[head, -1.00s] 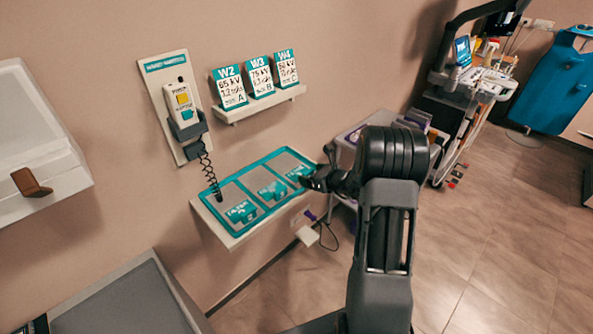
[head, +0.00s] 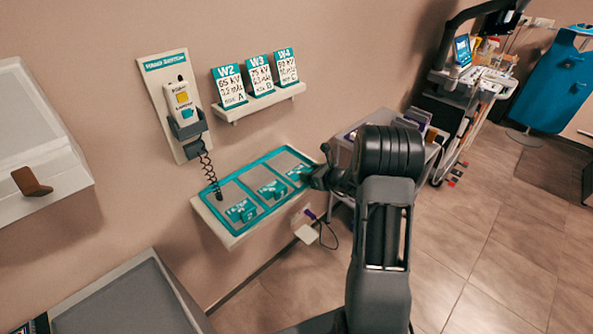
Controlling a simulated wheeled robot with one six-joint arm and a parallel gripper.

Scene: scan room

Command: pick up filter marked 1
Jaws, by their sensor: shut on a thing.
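A shallow wall shelf with a teal-edged tray (head: 228,229) has three compartments. A teal filter block sits in the left compartment (head: 241,210) and another in the middle one (head: 272,190). A third teal filter (head: 298,172) is at the right compartment, at the tip of my gripper (head: 308,178). My gripper reaches in from the right and is shut on this right filter. The fingers are dark and small, and my arm hides part of the view there. The marks on the filters are too small to read surely.
A handset (head: 183,104) hangs on a wall panel above the tray, its coiled cord reaching down to the tray's left end. Cards W2, W3 and W4 stand on a small ledge (head: 262,103) above. A grey cart (head: 345,160) stands close behind my arm.

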